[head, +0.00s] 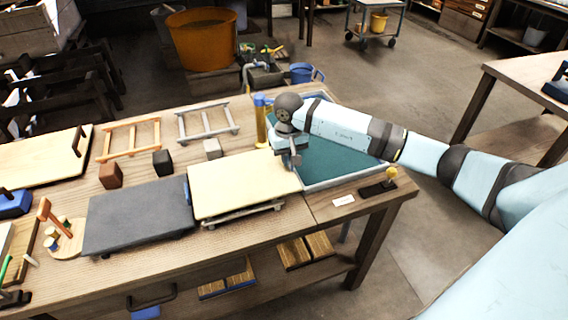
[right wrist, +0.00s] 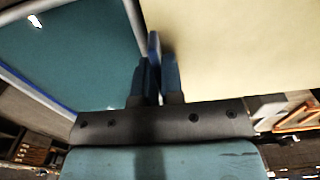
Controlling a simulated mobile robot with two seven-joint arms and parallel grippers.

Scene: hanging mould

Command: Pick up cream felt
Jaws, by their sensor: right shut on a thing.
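The cream felt (head: 238,182) is a flat pale rectangle lying over a low frame on the wooden table, right of a grey felt sheet (head: 138,214). Its pale surface fills the upper right of the right wrist view (right wrist: 240,50). My right gripper (head: 292,160) is at the felt's right edge, beside the teal-bottomed tray. In the right wrist view its blue fingers (right wrist: 156,75) are close together on a thin blue piece at the felt's edge; how much felt lies between them is hidden. My left gripper is not in view.
The teal-bottomed tray (head: 375,175) is right of the felt. A yellow cylinder with a blue top (head: 261,122) stands behind it. Wooden frames (head: 131,139) and small blocks (head: 163,162) lie at the back.

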